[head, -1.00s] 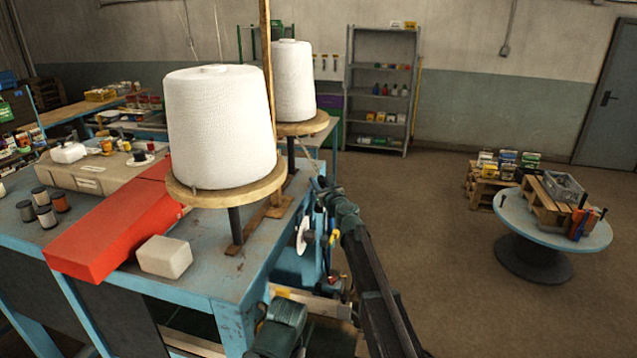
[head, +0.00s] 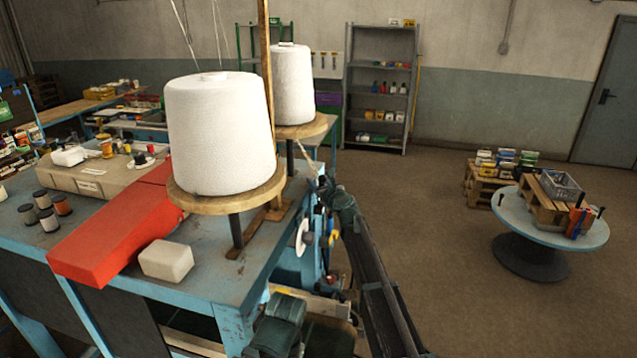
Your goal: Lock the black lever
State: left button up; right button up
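My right arm reaches up from the bottom of the head view, along the right end of the blue workbench (head: 228,290). My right gripper (head: 322,184) is at the far end of this arm, beside the machine (head: 298,268) at the bench end. The gripper is small and dark, and I cannot tell whether its fingers are open or shut. A white disc (head: 302,237) on the machine shows just left of my arm. I cannot make out the black lever; my arm and the spool stands cover part of the machine.
Two large white thread cones (head: 219,135) (head: 293,85) stand on wooden discs on the bench. A red block (head: 110,240) and a pale block (head: 166,260) lie near its front edge. A round table (head: 512,222) stands at right. Brown floor between is clear.

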dwell(0.3)
jog(key=p+v, duration=0.1)
jog(key=v, duration=1.2)
jog(key=shift+s+d, duration=0.15)
jog(key=shift+s, duration=0.25)
jog(key=shift+c, duration=0.7)
jog(key=f+m+b, duration=0.1)
jog(key=f+b, duration=0.1)
jog(key=s+f+m+y+b, duration=0.1)
jog(key=m+b, duration=0.1)
jog(key=b, duration=0.1)
jog(key=s+f+m+y+b, duration=0.1)
jog(key=f+m+b, duration=0.1)
jog(key=b, duration=0.1)
jog(key=shift+s+a+f, duration=0.25)
jog(key=shift+f, duration=0.1)
grip_shut()
jog(key=shift+s+d+m+t+y+b, duration=0.25)
jog(key=shift+s+m+t+y+b, duration=0.35)
jog(key=shift+m+b, duration=0.6)
jog(key=shift+s+d+m+t+y+b, duration=0.35)
jog(key=shift+s+m+y+b, duration=0.3)
jog(key=shift+m+b, duration=0.55)
jog(key=shift+s+d+m+t+y+b, duration=0.15)
jog(key=shift+s+m+t+y+b, duration=0.45)
jog(key=shift+m+b, duration=0.55)
